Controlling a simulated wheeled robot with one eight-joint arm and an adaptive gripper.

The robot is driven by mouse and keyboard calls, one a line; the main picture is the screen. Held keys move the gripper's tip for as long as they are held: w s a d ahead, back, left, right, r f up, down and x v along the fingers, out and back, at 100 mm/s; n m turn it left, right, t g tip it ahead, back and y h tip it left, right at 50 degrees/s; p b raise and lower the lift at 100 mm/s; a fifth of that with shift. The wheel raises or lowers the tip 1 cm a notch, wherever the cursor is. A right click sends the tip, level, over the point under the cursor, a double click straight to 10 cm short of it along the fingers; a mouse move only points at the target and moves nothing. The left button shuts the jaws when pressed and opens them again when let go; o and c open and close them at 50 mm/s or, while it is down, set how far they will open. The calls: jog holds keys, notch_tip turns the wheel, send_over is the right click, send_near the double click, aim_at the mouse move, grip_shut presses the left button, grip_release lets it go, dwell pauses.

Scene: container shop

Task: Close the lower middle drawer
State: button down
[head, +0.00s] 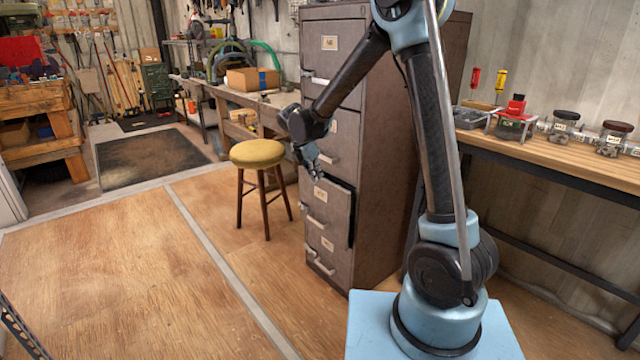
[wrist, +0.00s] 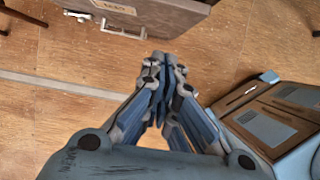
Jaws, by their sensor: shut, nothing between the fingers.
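The brown metal filing cabinet (head: 385,150) stands left of my arm in the head view, its drawers stacked one above another. The lower middle drawer (head: 325,210) sticks out a little, with a dark gap along its right edge. It has a label and a silver pull handle. My gripper (head: 315,174) is shut and empty, in front of the cabinet near this drawer's top edge. In the wrist view my gripper (wrist: 163,65) points toward a labelled drawer front (wrist: 165,15) with a handle (wrist: 105,26). The fingertips look apart from it. Whether they touch the drawer I cannot tell.
A stool with a yellow seat (head: 257,153) stands left of the cabinet. A workbench (head: 570,155) with jars and tools runs along the right wall. A dark mat (head: 150,158) lies farther back. The wooden floor (head: 130,280) in front is clear.

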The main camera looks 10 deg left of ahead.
aim_at(338, 186)
notch_tip(338, 186, down, 2)
jog(key=s+a+t+h, duration=0.2)
jog(key=a+t, duration=0.1)
jog(key=shift+h, duration=0.6)
jog(key=shift+w+d+r+x, duration=0.15)
jog(key=shift+w+r+x, duration=0.1)
jog(key=shift+x, duration=1.9)
jog(key=shift+w+d+r+x, duration=0.15)
jog(key=shift+d+r+x, duration=0.1)
jog(key=shift+x, duration=1.9)
jog(key=shift+w+d+r+x, duration=0.1)
jog(key=shift+w+r+x, duration=0.15)
jog(key=shift+x, duration=1.9)
jog(key=shift+w+d, duration=1.7)
jog(key=shift+w, duration=0.15)
